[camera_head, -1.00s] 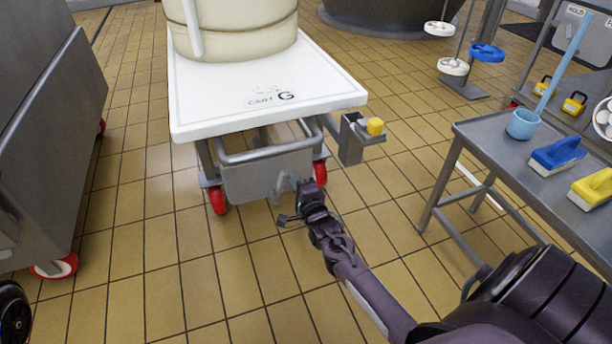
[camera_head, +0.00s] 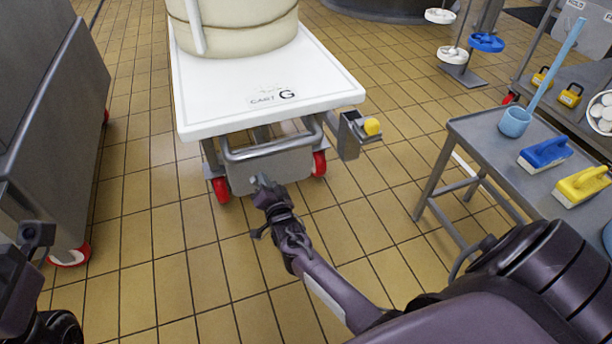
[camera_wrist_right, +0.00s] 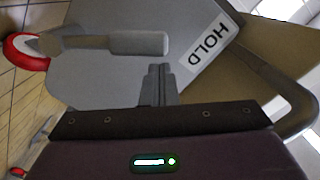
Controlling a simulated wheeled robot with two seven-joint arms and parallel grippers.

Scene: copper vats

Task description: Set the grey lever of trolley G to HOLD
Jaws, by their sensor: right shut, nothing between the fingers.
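Trolley G (camera_head: 225,112) has a white top marked CART G and a grey front panel (camera_head: 285,168) under its push bar. In the right wrist view the grey lever (camera_wrist_right: 125,43) lies sideways, its pivot at left and its handle end toward the HOLD label (camera_wrist_right: 207,48). My right gripper (camera_head: 261,184) is at the front panel, shut and empty; its fingertips (camera_wrist_right: 157,72) are just below the lever handle's end, and I cannot tell whether they touch. In the head view the gripper hides most of the lever. My left gripper (camera_head: 35,245) shows partly at the left edge, jaws unclear.
A cream vat (camera_head: 245,30) stands on the trolley. A grey bin (camera_head: 50,120) on red wheels stands at left. A grey table (camera_head: 480,135) with brushes and a blue ladle (camera_head: 516,121) stands at right. Tiled floor in front is free.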

